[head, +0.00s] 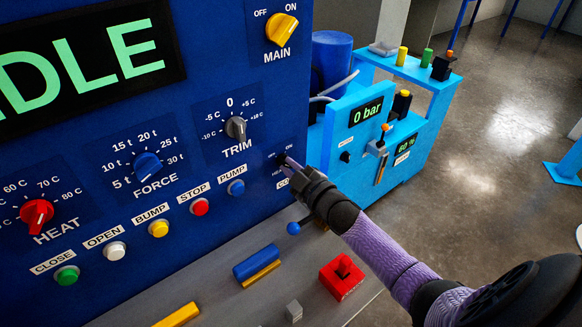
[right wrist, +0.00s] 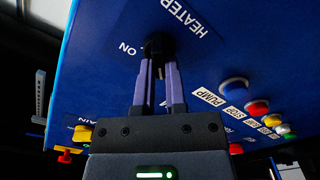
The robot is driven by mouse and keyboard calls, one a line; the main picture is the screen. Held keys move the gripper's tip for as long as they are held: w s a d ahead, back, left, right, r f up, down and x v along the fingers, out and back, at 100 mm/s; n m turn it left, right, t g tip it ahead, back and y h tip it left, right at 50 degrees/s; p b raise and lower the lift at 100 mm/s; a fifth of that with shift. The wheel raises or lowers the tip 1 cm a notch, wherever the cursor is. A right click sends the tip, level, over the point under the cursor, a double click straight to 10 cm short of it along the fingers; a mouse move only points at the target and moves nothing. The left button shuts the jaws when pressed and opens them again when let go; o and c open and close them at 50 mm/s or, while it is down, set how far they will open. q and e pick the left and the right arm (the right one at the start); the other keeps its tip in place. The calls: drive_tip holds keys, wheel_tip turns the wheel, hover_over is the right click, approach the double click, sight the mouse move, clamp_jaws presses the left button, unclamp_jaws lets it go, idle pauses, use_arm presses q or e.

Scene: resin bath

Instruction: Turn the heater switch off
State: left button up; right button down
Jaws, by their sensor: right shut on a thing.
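The heater switch (right wrist: 158,44) is a small black knob on the blue panel, with "HEATER" and "ON" printed beside it in the right wrist view. My right gripper (right wrist: 159,72) is shut on this knob, one purple finger on each side. In the head view my right gripper (head: 287,164) reaches the panel's lower right corner and covers most of the switch and its lettering. I cannot tell which way the knob points. My left gripper is not in view.
The yellow MAIN switch (head: 282,29), grey TRIM knob (head: 236,128) and blue PUMP button (head: 236,187) are near. Below, a grey ledge (head: 225,290) carries a blue block (head: 256,262) and a red block (head: 342,277). A light-blue machine (head: 420,135) stands right.

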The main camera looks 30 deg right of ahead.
idle(0.3)
drive_tip(key=c, duration=0.7)
unclamp_jaws()
drive_tip(key=s, duration=0.3)
drive_tip(key=s+p, duration=0.1)
drive_tip(key=s, duration=0.2)
drive_tip(key=s+p, duration=0.1)
drive_tip(key=s, duration=0.3)
drive_tip(key=shift+d, duration=0.35)
